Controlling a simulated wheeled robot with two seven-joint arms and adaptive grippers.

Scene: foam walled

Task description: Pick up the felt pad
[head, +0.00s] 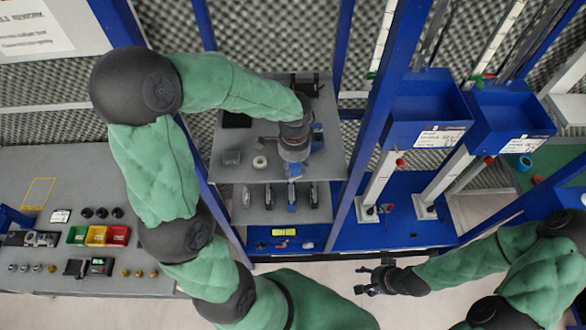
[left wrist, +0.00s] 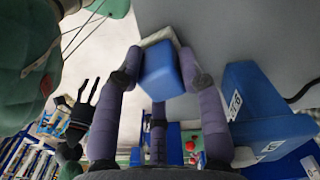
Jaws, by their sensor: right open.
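A blue block (left wrist: 162,72) with a pale, whitish layer (left wrist: 158,38) at its far end lies between the fingertips of my left gripper (left wrist: 160,62). I cannot tell for sure that it is the felt pad. The two outer fingers press close against its sides, and the third finger is below it in the picture. In the head view my left gripper (head: 292,182) points down at the front edge of the grey shelf (head: 335,160), and its wrist hides part of the shelf. My right gripper (head: 368,280) is open and empty, low over the floor, well away from the shelf.
On the shelf are a whitish ring (head: 260,162), a grey cup (head: 231,158) and a flat black piece (head: 237,120). A blue holder (left wrist: 265,110) stands close right of my left gripper. Blue posts (head: 385,100) frame the rack, and blue bins (head: 425,112) hang to the right.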

